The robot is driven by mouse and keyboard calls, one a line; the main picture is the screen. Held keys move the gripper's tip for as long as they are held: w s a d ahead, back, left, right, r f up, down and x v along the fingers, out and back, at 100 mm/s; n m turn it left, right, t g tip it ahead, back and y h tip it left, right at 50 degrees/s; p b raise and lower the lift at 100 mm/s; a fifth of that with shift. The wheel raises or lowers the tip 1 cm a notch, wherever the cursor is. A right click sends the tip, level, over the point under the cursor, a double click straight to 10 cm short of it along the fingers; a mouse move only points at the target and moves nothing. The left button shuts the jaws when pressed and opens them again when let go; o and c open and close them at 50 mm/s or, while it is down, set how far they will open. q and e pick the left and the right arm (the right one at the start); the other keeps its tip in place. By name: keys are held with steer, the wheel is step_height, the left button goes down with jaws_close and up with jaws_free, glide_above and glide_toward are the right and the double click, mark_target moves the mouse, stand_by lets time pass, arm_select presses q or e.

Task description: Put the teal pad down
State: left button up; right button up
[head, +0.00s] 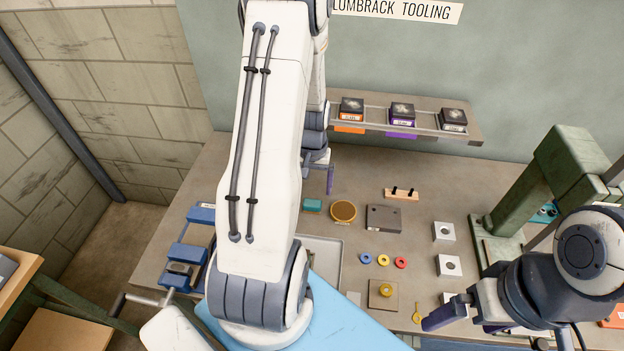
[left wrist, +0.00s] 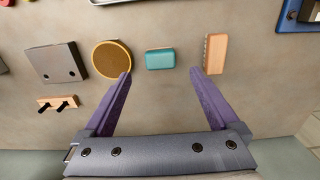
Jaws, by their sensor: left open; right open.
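The teal pad (head: 312,205) lies flat on the workbench (head: 410,220), left of a round tan disc. In the left wrist view the pad (left wrist: 160,59) lies just beyond the fingertips, centred across the gap, with nothing seen touching it. My left gripper (left wrist: 160,73) is open and empty; in the head view my left gripper (head: 329,178) is partly hidden by my own arm. My right gripper (head: 455,316) is open at the lower right, near a yellow tag.
The tan disc (left wrist: 112,59) and a wooden block (left wrist: 215,54) flank the pad. A grey block (head: 384,218), a two-peg rack (head: 401,194) and coloured rings (head: 383,260) lie to the right. A rail shelf (head: 460,123) stands behind; a green press (head: 575,170) stands right.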

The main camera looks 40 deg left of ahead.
mark_target(312, 204)
arm_select(q)
step_height(312, 204, up, 3)
steer(key=shift+r, duration=0.2)
stand_by(0.5)
step_height(312, 204, down, 11)
steer(key=p, duration=0.2)
steer(key=shift+r+p, duration=0.1)
steer(key=shift+p, duration=0.2)
steer(key=shift+f, duration=0.75)
steer(key=shift+r, duration=0.1)
